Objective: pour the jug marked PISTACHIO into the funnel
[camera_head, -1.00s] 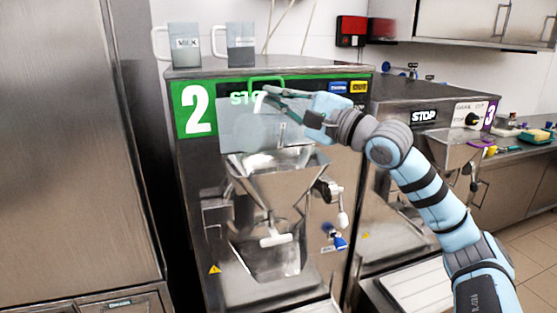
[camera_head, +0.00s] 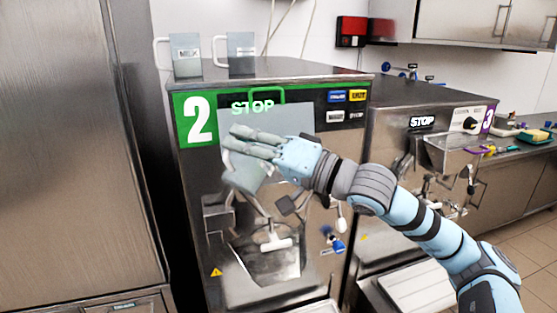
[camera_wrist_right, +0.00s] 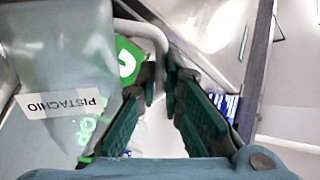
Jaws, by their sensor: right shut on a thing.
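The jug marked PISTACHIO (camera_wrist_right: 60,65) fills the left of the right wrist view, grey and see-through, its label upside down there. My right gripper (camera_wrist_right: 160,95) is shut on its handle (camera_wrist_right: 150,35). In the head view my right gripper (camera_head: 238,141) is in front of machine 2, fingers pointing left. A pale tilted piece below the fingers appears to be the jug (camera_head: 243,172). The funnel area is behind the hand and jug, and I cannot make out the funnel's rim or any flow. My left gripper is not in view.
Two grey jugs, one on the left (camera_head: 187,55) and one on the right (camera_head: 241,53), stand on top of machine 2 (camera_head: 197,115). Machine 3 (camera_head: 422,122) stands to the right. A tall steel cabinet (camera_head: 70,150) fills the left side.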

